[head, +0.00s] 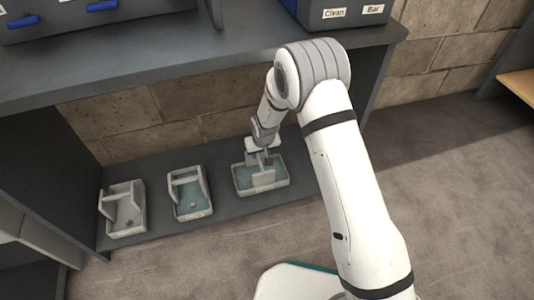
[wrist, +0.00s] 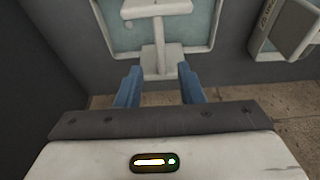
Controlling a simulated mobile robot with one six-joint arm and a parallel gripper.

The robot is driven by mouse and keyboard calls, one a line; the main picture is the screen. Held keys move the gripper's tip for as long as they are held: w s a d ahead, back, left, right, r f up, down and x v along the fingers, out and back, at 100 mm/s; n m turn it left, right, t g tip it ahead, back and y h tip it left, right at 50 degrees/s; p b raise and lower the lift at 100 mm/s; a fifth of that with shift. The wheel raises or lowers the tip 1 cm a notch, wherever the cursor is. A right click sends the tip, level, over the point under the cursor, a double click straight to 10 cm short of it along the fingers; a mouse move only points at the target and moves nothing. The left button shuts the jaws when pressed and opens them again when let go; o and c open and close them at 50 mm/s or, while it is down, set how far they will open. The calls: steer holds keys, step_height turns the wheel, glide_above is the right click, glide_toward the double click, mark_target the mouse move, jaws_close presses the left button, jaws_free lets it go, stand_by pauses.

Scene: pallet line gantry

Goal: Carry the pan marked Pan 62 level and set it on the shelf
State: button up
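Three pale pans with raised handles stand on the low grey shelf: a left pan (head: 124,226), a middle pan (head: 192,211) and a right pan (head: 265,190). Their labels are too small to read, so I cannot tell which is Pan 62. The right and middle pans hold bluish liquid. My gripper (head: 262,152) is at the right pan's handle. In the wrist view my gripper (wrist: 160,88) has its two blue fingers apart, with the pan's handle (wrist: 159,40) showing between and beyond them. I see no contact with the handle.
A neighbouring pan (wrist: 283,28) is close at the right in the wrist view. The upper grey shelf (head: 150,60) overhangs the low one, with a side panel (head: 370,80) at its right. Bins (head: 340,12) stand on top. Open floor (head: 450,190) lies to the right.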

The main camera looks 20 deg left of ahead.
steer(key=shift+d+r, duration=0.1)
steer(key=shift+r, duration=0.1)
steer(key=s+d+r+m+h, duration=0.1)
steer(key=s+d+r+m, duration=0.15)
steer(key=d+r, duration=0.8)
steer(key=s+d+r+m, duration=0.1)
steer(key=s+d+r, duration=0.2)
steer(key=d+r, duration=0.75)
steer(key=s+d+r+m+g, duration=0.1)
steer(key=s+d+r, duration=0.3)
steer(key=s, duration=0.5)
steer(key=s+d+r+m, duration=0.1)
steer(key=s+d+r, duration=0.3)
steer(key=s+d, duration=0.4)
steer(key=shift+s+d+r+m+g+h, duration=0.3)
steer(key=shift+s+m+g, duration=0.1)
steer(key=shift+s, duration=0.8)
step_height(320, 180, up, 39)
steer(key=t+p, duration=0.1)
steer(key=p, duration=3.4)
steer(key=shift+s+f+t+p, duration=0.15)
steer(key=shift+t+p, duration=0.15)
